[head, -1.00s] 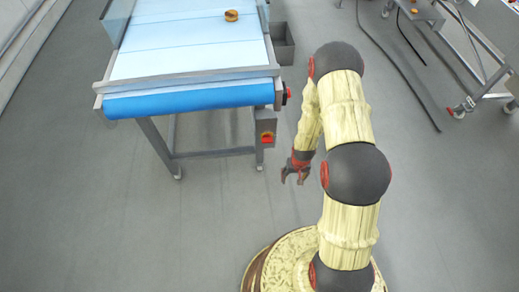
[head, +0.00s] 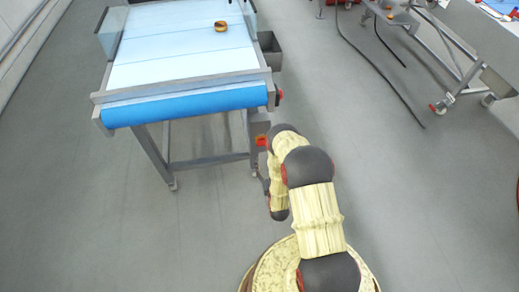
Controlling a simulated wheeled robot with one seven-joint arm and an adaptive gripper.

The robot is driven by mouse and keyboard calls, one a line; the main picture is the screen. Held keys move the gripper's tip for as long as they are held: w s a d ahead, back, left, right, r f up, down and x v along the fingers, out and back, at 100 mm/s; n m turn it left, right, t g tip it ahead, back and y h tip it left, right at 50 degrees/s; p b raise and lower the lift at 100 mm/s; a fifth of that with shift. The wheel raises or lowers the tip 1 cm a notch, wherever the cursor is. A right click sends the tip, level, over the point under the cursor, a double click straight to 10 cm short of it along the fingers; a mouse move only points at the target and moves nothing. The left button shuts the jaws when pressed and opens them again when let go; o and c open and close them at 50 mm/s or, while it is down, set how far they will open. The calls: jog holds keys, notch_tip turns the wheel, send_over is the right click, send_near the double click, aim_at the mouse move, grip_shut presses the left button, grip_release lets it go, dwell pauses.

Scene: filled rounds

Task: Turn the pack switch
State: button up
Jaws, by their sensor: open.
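The conveyor (head: 185,68) with a pale belt and a blue front roll stands at the upper left. A small grey box with an orange-red switch (head: 261,141) sits on its right front leg; I cannot read its setting. A separate red button (head: 280,95) is on the conveyor's right front corner. My arm reaches up and bends down beside that leg. My gripper (head: 263,182) shows only as thin dark parts just below the switch box, left of my forearm, and is open. Its fingers are mostly hidden, and I cannot tell whether it touches the leg or box.
A round brown-orange item (head: 221,26) lies on the belt. A grey bin (head: 270,50) stands at the conveyor's right side. Another wheeled metal frame (head: 455,70) and dark cables (head: 385,85) are at the upper right. The floor (head: 430,210) at right is clear.

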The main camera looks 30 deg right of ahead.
aim_at(263, 145)
jog(key=shift+t, duration=0.3)
jog(key=x, duration=0.2)
jog(key=r+b+x, duration=0.1)
jog(key=x, duration=0.2)
jog(key=b+x, duration=0.1)
jog(key=x, duration=0.1)
jog(key=shift+w+d+r, duration=0.2)
jog(key=shift+w+r, duration=0.1)
jog(key=shift+w, duration=0.1)
jog(key=shift+c, duration=0.8)
jog(key=c, duration=1)
